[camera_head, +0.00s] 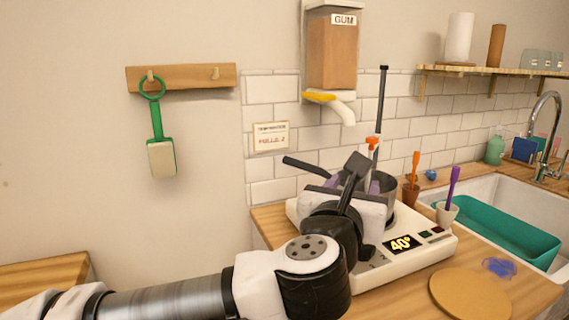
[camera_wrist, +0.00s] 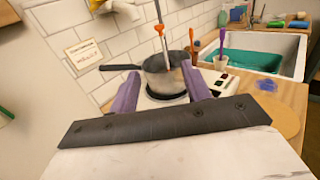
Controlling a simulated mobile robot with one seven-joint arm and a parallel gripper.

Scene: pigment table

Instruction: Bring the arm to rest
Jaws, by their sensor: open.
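My arm reaches in from the lower left in the head view, and my gripper (camera_head: 352,185) is in front of the grey pot (camera_head: 384,189). In the wrist view the two purple fingers of my gripper (camera_wrist: 160,72) are spread apart. The pot (camera_wrist: 165,78) shows beyond and between them, with no object clearly held. The pot stands on the white hot plate (camera_head: 436,240), whose display reads 40°.
A gum dispenser (camera_head: 332,60) hangs above the hot plate. A green-handled tool (camera_head: 160,150) hangs on a wall rack. Small cups (camera_head: 446,215) with tools, a round board (camera_head: 468,294) and a sink with a teal basin (camera_head: 505,240) are right.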

